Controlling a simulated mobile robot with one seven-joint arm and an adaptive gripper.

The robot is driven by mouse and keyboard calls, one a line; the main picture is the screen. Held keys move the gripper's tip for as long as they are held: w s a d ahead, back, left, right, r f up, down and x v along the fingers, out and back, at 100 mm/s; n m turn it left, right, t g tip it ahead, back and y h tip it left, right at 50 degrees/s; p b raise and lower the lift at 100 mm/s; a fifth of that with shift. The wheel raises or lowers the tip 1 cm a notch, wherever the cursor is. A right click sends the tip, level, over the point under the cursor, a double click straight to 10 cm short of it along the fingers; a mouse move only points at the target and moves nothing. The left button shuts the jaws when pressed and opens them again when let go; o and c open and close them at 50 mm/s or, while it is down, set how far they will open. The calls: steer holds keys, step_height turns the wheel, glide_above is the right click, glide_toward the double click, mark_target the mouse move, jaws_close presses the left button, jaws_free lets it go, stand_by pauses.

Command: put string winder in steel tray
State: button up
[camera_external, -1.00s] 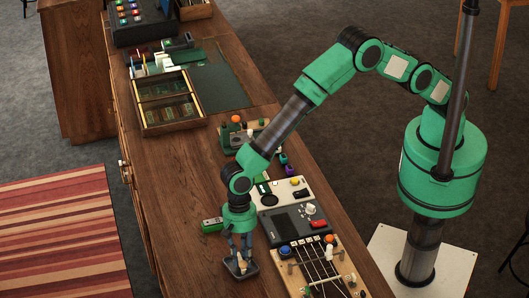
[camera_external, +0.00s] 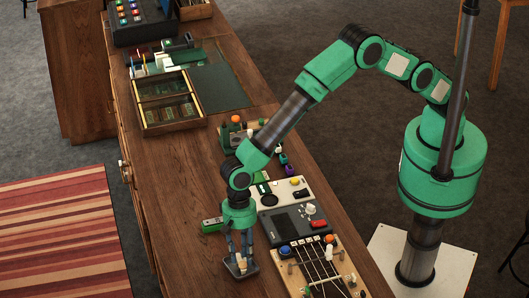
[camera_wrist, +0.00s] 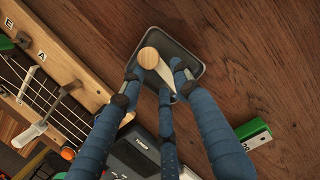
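The steel tray (camera_external: 252,271) is a small dark tray on the wooden counter, at the bottom middle of the external view. It also shows at the top of the wrist view (camera_wrist: 196,52). The string winder (camera_wrist: 149,58), with a round wooden knob and a pale tapering body, is inside the tray's outline and appears to rest in it. It shows small in the external view (camera_external: 241,265). My gripper (camera_wrist: 157,74) is right above the tray, its blue fingers spread around the winder with gaps beside it. The winder's lower end is partly hidden by the fingers.
A green-and-silver box (camera_external: 212,225) lies just behind the tray. A grey tuner device (camera_external: 289,224) and a stringed wooden fretboard jig (camera_external: 320,268) stand close on the right. The counter to the tray's left is bare.

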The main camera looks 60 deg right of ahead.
step_height(320, 180, up, 10)
steer(key=w+d, duration=0.1)
steer(key=shift+w+d+r, duration=0.15)
steer(key=shift+d+r, duration=0.1)
steer(key=shift+d, duration=0.1)
stand_by(0.6)
stand_by(0.4)
